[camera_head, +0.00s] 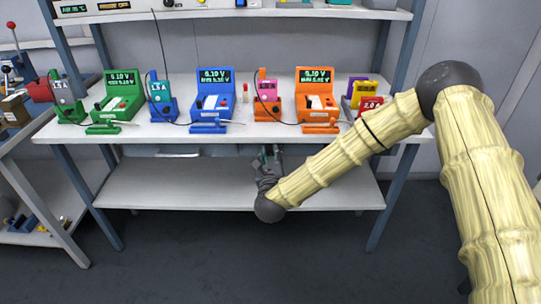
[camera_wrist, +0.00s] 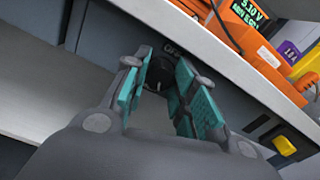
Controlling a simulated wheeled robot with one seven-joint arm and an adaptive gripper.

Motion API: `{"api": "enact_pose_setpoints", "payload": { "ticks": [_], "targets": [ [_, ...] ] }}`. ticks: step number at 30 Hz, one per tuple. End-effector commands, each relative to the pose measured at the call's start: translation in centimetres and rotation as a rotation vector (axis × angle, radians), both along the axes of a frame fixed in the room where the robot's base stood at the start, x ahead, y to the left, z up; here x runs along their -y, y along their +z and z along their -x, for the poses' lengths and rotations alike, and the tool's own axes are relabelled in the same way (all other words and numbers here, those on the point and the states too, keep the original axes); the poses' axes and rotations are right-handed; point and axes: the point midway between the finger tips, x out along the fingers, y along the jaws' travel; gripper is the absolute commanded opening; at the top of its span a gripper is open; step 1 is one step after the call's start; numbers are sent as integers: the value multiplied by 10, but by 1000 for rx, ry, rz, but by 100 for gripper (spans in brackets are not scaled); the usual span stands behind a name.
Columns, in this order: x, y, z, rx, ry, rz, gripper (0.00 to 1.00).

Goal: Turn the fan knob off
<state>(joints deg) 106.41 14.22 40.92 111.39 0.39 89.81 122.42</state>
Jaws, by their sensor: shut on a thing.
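The fan knob (camera_wrist: 159,72) is a dark round knob on the grey panel under the table's front edge. Partly covered white lettering stands just above it, and a small pale mark shows at its lower side. My gripper (camera_wrist: 160,82) has its teal-padded fingers on both sides of the knob, shut on it. In the head view my gripper (camera_head: 269,157) reaches up from below to the underside of the table edge, near the middle. The knob cannot be made out there.
The table (camera_head: 180,131) carries green, blue and orange testers (camera_head: 317,95) with cables. A lower shelf (camera_head: 165,185) lies empty below. In the wrist view a yellow switch (camera_wrist: 285,146) sits on the panel to the right of my gripper.

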Motion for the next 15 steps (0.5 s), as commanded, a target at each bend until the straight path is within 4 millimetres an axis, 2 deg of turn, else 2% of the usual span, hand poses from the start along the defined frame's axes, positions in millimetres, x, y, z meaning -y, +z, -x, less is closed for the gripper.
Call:
{"api": "enact_pose_setpoints", "payload": {
  "ticks": [1, 4, 15],
  "targets": [
    [1, 0, 0, -1, -1, 0, 30],
    [0, 0, 0, -1, -1, 0, 48],
    [0, 0, 2, 0, 0, -1, 50]
  ]
}}
